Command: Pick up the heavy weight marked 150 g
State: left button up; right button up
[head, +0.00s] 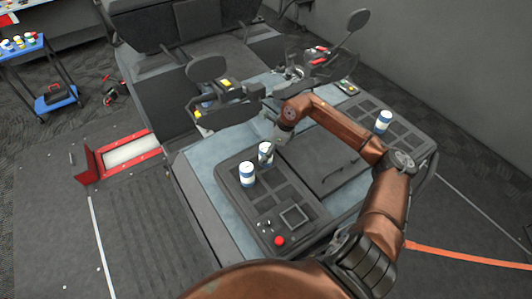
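Three white-and-blue cylinders that look like the weights stand upright on the console. One (247,174) is at the front left and a second (265,153) is just behind it, both on the left dark panel. The third (383,121) stands on the right dark panel. Their markings are too small to read, so I cannot tell which is the 150 g one. My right gripper (276,136) is close to the second cylinder, at its upper right. Its fingers are small and dark, and I cannot tell whether they touch it or are open. My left gripper is out of view.
The left panel (236,200) has recessed squares, and a red button (279,240) sits near its front. A seat with armrest controls (225,92) stands behind the console. A blue cart (22,50) with small items is at the far left.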

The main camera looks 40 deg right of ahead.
jog(key=shift+c, duration=0.6)
jog(key=c, duration=1.2)
jog(key=shift+c, duration=0.2)
